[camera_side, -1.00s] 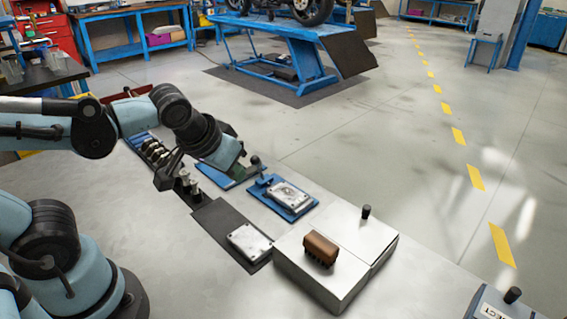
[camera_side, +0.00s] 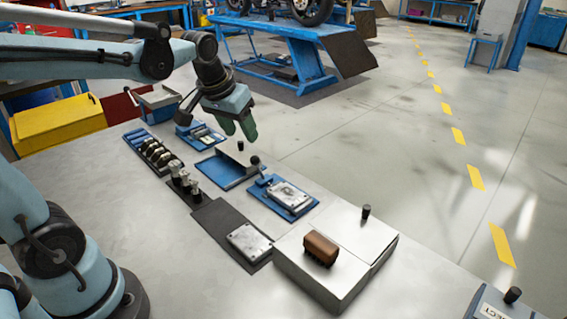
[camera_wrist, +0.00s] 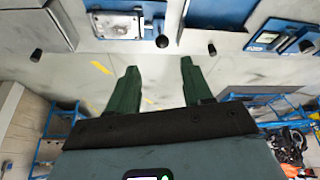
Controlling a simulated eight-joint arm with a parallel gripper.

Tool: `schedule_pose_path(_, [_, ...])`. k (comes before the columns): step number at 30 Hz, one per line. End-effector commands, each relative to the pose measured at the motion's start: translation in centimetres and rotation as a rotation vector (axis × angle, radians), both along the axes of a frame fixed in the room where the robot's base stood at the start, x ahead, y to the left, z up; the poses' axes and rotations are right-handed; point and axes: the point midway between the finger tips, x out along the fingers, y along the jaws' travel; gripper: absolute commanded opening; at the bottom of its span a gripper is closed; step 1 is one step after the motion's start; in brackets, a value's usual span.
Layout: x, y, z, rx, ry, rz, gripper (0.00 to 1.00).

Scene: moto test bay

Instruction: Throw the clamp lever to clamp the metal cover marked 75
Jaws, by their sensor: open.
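A grey metal cover (camera_side: 291,195) lies in a blue fixture (camera_side: 304,208) right of the middle. It also shows at the top of the wrist view (camera_wrist: 115,24). Its number is not readable. A black-knobbed clamp lever (camera_side: 254,160) stands at this fixture's far left corner; its knob also shows in the wrist view (camera_wrist: 162,41). I cannot tell whether it is clamped. A second metal cover (camera_side: 249,241) lies on a black mat (camera_side: 209,219). My gripper (camera_side: 239,131) is open and empty, raised above and behind the fixtures; both green fingers show in the wrist view (camera_wrist: 159,68).
An empty blue fixture (camera_side: 219,175) with a black knob (camera_side: 239,145) stands left of the cover's fixture. Another loaded blue fixture (camera_side: 201,135) stands farther back. A part rack (camera_side: 151,149) is at left. A grey box (camera_side: 338,278) with a brown block (camera_side: 320,248) stands in front.

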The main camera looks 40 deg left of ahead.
Motion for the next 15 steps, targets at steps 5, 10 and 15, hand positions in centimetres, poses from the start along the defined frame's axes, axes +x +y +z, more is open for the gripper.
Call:
schedule_pose_path(5, [0.6, 0.5, -0.4, -0.003, 0.011, 0.014, 0.5])
schedule_pose_path(10, [1.2, 0.6, -1.9, -0.003, 0.011, 0.013, 0.5])
schedule_pose_path(15, [2.1, 0.8, -4.2, -0.003, 0.01, 0.013, 0.5])
